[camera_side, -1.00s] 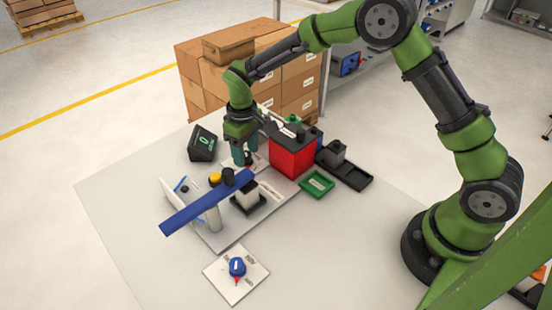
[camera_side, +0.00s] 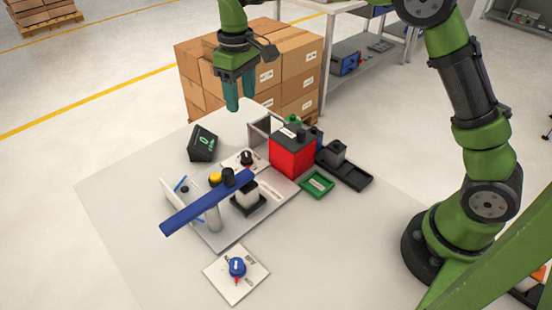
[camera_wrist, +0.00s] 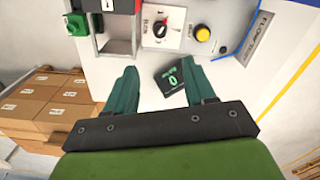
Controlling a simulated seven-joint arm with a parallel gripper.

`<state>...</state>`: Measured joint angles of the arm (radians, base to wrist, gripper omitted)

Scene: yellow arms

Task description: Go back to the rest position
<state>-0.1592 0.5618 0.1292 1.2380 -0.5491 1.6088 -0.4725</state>
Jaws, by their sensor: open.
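My gripper (camera_side: 240,104) hangs in the air above the back of the white table (camera_side: 130,200), with its two teal fingers apart and nothing between them. It also shows in the wrist view (camera_wrist: 162,88), with the fingers spread. Below it in the side view is a black knob (camera_side: 246,157) on a white plate, clear of the fingers. The same knob (camera_wrist: 160,29) shows at the top of the wrist view. A black display box (camera_side: 203,143) with a green digit stands left of the knob; it also shows in the wrist view (camera_wrist: 174,78).
A blue bar (camera_side: 205,203) stands over the grey base plate, near a yellow button (camera_side: 215,179). A red box (camera_side: 292,156), a green tray (camera_side: 318,184) and a black tray (camera_side: 345,172) sit to the right. A blue knob (camera_side: 237,267) is in front. Cardboard boxes (camera_side: 300,70) are stacked behind the table.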

